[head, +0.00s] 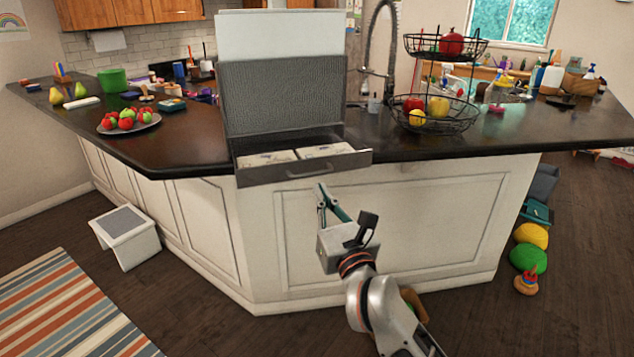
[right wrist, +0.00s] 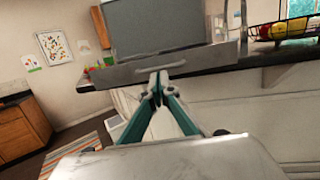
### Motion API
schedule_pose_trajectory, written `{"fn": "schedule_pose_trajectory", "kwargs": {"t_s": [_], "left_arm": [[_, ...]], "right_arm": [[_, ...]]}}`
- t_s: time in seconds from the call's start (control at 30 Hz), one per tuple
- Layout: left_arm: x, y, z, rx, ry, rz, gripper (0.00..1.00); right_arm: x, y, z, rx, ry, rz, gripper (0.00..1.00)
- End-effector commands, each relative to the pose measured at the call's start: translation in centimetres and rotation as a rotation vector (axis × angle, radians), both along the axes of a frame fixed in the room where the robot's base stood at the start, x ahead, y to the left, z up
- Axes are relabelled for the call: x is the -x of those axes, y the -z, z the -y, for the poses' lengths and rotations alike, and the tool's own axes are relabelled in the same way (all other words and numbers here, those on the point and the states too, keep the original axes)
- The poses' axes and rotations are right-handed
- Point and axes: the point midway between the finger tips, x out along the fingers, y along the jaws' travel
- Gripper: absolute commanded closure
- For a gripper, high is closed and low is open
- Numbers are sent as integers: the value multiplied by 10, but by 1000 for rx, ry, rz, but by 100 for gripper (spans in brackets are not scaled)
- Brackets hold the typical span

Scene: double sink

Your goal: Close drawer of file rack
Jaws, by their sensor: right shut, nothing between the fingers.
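The file rack (head: 282,95) stands on the dark counter, a grey upright box with pale sheets rising from its top. Its drawer (head: 345,160) is pulled out toward me, past the counter's front edge, with white packets inside and a grey handle on its front. The drawer front also shows in the right wrist view (right wrist: 110,78). My right gripper (head: 321,188) is shut and empty, just below the drawer front near its handle. In the right wrist view its fingertips (right wrist: 158,82) overlap the lower edge of the drawer front; I cannot tell whether they touch. My left gripper is out of view.
A two-tier wire fruit basket (head: 437,115) and a tall faucet (head: 388,50) stand right of the rack. A plate of fruit (head: 128,122) is at the left. A white step stool (head: 126,237) is on the floor. The space before the drawer is free except for my right arm.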

Motion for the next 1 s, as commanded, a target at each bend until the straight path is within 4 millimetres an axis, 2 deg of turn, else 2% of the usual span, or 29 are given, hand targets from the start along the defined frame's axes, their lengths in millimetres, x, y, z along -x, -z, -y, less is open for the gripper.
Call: {"fn": "schedule_pose_trajectory", "kwargs": {"t_s": [0.1, 0.3, 0.83, 1.0], "left_arm": [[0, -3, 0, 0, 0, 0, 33], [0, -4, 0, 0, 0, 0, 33], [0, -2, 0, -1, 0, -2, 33], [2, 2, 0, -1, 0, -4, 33]], "right_arm": [[-18, -5, -5, -1, 1, 1, 100], [-33, -7, -10, 0, 0, 1, 100], [-38, -6, -11, 1, 1, 0, 100], [-46, -7, -13, 1, 1, 1, 100]]}}
